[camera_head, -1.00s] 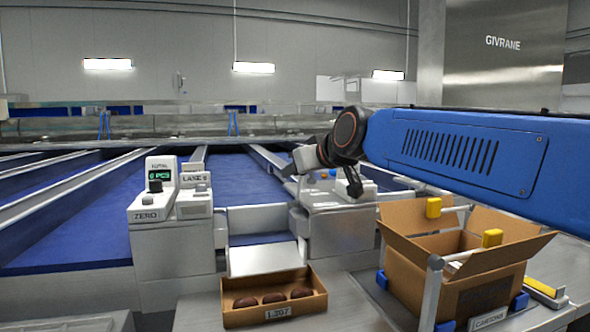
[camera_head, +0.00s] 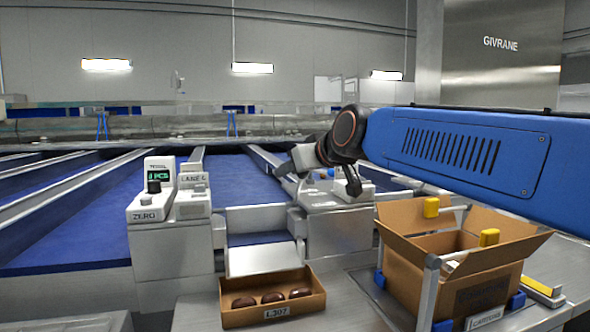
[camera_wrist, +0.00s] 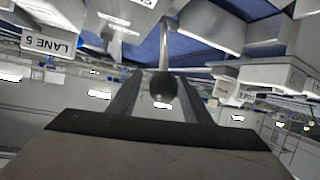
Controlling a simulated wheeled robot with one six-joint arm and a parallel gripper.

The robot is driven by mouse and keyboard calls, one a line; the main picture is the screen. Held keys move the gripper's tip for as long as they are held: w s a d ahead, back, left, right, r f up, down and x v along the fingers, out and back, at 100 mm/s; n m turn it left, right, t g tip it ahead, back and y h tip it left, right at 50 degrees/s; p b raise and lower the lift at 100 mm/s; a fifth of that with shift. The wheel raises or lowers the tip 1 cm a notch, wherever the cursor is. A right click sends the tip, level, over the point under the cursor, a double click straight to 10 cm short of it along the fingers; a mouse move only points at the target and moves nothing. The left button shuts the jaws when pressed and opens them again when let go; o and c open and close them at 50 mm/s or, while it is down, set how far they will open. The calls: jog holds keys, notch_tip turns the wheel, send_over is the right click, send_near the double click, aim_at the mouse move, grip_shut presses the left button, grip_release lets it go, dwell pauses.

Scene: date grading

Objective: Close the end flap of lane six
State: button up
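Lane six's blue bed (camera_head: 225,185) runs back behind the LANE 6 sign (camera_head: 193,178). At its near end, a pale flap panel (camera_head: 262,258) slopes outward and down to a cardboard tray (camera_head: 272,313) marked L307, which holds three dark dates. My gripper (camera_head: 352,188) is over the pale console right of this lane, apart from the panel. In the wrist view, a thin metal rod with a dark round knob (camera_wrist: 162,86) shows between my two grey fingers (camera_wrist: 162,100). I cannot tell whether they touch the knob.
An open carton (camera_head: 450,275) with yellow clips stands on the right of the bench, below my arm. A display unit (camera_head: 158,180) and a ZERO box (camera_head: 148,207) stand left of the lane. A LANE 5 sign (camera_wrist: 50,42) appears upside down in the wrist view.

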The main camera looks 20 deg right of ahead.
jog(key=v, duration=1.7)
jog(key=shift+s, duration=0.15)
jog(key=shift+d+r, duration=0.1)
